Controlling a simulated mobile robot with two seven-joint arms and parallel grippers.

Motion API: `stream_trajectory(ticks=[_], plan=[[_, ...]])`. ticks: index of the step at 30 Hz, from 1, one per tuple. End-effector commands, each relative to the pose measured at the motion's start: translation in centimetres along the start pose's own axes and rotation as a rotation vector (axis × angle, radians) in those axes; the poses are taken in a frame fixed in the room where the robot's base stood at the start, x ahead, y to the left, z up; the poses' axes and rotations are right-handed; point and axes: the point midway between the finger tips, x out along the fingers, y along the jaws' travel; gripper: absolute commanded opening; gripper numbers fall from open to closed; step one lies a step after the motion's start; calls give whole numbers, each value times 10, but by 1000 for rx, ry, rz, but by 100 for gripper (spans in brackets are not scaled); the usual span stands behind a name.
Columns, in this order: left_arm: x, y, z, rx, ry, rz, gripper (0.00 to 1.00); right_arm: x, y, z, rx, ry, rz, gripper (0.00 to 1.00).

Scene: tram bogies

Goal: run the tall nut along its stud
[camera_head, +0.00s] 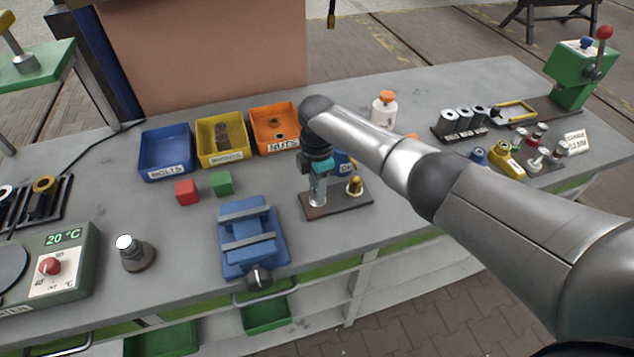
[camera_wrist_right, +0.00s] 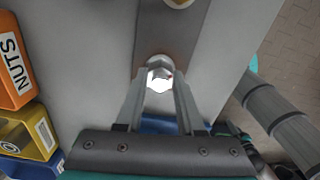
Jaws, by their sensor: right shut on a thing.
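My right gripper (camera_head: 318,182) points down over the small brown plate (camera_head: 337,204) on the bench. It also shows in the right wrist view (camera_wrist_right: 160,88), where its two fingers are shut on the tall nut (camera_wrist_right: 160,70), a silver hexagonal piece with a bright top. In the head view the silver nut and stud (camera_head: 317,196) stand upright at the left end of the plate, partly covered by the gripper. The stud's thread and how far down the nut sits cannot be made out. My left gripper is not in view.
A brass-coloured fitting (camera_head: 354,185) stands close by on the same plate. A blue vise (camera_head: 250,240) is to the left. Blue, yellow and orange bins (camera_head: 275,128) stand behind, near red (camera_head: 187,192) and green (camera_head: 222,184) blocks. The bench front is partly clear.

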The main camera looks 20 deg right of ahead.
Motion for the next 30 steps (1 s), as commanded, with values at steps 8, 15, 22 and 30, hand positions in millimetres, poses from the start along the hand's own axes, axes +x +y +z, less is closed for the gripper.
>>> stream_trajectory(ticks=[8, 15, 22, 30], plan=[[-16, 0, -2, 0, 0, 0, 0, -4, 1, 0, 264, 0, 1, 0], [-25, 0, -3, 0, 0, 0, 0, -4, 2, 1, 492, 0, 4, 0], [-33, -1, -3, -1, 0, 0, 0, -5, 2, 1, 710, -1, 4, 0], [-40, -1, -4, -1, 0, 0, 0, -5, 3, 1, 966, 1, 6, 0]])
